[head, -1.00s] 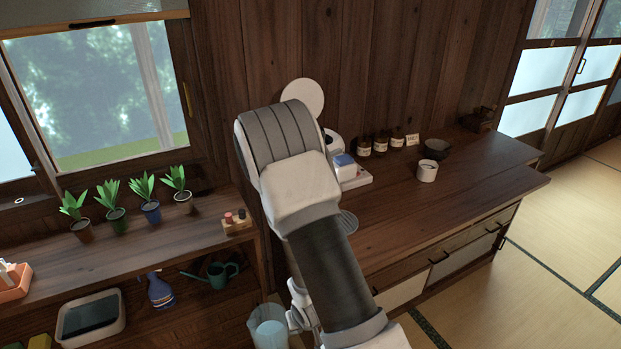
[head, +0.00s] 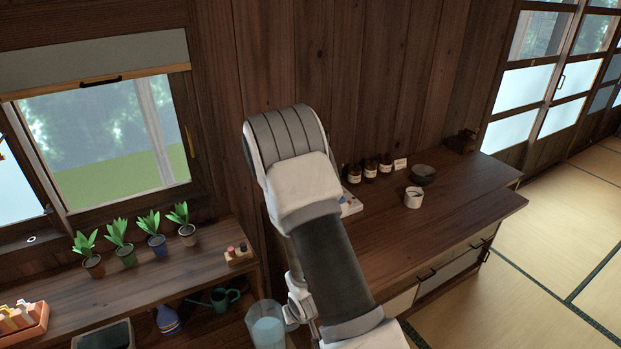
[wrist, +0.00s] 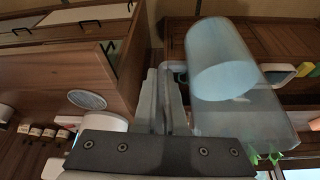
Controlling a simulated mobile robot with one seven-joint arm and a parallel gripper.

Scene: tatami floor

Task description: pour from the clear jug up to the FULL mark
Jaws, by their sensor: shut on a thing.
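The clear jug (head: 267,330) shows at the bottom of the head view, left of my arm, with bluish liquid inside. It looks about upright, and its base is cut off by the frame. In the wrist view the jug (wrist: 250,122) fills the right of centre, and the liquid shows as a pale blue cylinder. My gripper (wrist: 167,98) is shut on the jug at its side; the exact grip, likely the handle, is not clear. It also shows in the head view (head: 298,306), partly behind my arm. No FULL mark is readable in either view.
The wooden desk (head: 455,212) holds a white cup (head: 413,198), a dark bowl (head: 423,174), several brown bottles (head: 370,168) and a small card (head: 400,164). My arm hides its left part. Potted plants (head: 157,242) line the left shelf. A watering can (head: 221,299) sits below.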

